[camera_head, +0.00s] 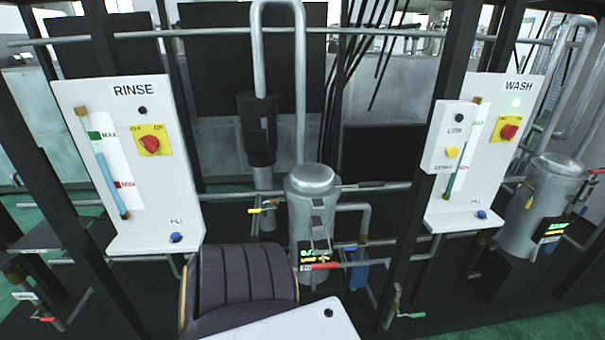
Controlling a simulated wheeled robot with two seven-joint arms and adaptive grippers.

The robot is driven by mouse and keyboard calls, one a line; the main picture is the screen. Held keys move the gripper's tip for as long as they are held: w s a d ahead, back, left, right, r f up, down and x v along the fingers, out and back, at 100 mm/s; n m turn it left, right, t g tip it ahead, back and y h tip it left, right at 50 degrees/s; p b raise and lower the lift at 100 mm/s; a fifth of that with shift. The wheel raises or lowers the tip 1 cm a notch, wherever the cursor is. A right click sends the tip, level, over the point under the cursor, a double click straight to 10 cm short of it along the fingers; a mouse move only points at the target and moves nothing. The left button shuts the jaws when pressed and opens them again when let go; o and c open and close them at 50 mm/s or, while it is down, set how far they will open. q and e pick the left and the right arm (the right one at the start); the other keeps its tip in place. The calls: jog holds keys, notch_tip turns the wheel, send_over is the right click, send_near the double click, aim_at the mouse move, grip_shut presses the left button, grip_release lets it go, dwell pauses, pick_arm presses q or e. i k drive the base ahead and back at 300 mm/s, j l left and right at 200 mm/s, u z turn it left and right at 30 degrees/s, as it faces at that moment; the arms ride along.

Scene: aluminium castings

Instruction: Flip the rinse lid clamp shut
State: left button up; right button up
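The rinse panel (128,215) is a white board at the left, marked RINSE. A silver vessel (299,228) with a domed lid (312,178) stands right of it, in the middle of the view. A small grey clamp (317,204) shows on the vessel's front, just below the lid. It is too small to tell whether the clamp is open or shut. The lid appears to sit on the vessel. Neither of my grippers shows in the head view.
A red handle (320,266) and a small display sit low before the vessel. A yellow-handled valve (262,209) is left of it. Pipes and dark posts surround it. The WASH panel (455,208) and another vessel (545,200) stand at the right.

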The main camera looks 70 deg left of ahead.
aim_at(324, 266)
jog(key=u, duration=2)
jog(key=k+j, duration=0.05)
jog(key=j, duration=0.05)
